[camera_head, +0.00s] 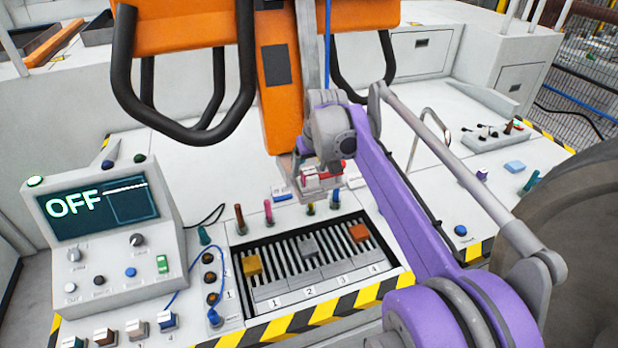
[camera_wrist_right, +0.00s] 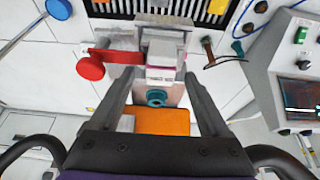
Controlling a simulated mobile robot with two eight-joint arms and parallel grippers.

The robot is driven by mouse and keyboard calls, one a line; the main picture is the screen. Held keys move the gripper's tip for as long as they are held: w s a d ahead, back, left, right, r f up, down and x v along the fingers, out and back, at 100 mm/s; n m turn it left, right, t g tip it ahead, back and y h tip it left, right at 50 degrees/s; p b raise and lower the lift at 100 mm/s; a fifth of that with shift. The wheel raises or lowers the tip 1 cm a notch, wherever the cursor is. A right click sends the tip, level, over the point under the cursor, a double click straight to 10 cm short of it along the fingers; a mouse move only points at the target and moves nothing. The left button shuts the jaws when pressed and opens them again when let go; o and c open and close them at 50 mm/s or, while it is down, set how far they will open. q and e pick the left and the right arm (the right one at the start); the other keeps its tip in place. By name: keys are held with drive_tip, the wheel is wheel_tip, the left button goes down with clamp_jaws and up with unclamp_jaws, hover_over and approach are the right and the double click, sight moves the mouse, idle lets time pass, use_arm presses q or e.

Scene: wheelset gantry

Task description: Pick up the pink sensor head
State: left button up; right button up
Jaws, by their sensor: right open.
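The clearest pink item in the head view is a slim upright pink piece (camera_head: 268,211), standing behind the slotted tray; I take it for the pink sensor head. My right gripper (camera_head: 308,188) is to its right and higher in the picture, over the panel behind the tray. In the wrist view the right gripper (camera_wrist_right: 156,82) is open, its fingers on either side of a pale block (camera_wrist_right: 161,58) with a thin pinkish edge. I cannot tell whether the fingers touch this block. A red bar ending in a red disc (camera_wrist_right: 90,68) sticks out beside it.
The slotted tray (camera_head: 265,293) with yellow, grey and orange blocks sits at the front. A brown upright piece (camera_head: 240,219) stands left of the pink one. A console (camera_head: 110,245) reading OFF is at left. The orange gantry (camera_head: 280,95) with black handles hangs close behind.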

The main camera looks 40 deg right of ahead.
drive_tip(key=shift+s, duration=0.1)
clamp_jaws()
drive_tip(key=shift+r, duration=0.1)
idle(0.3)
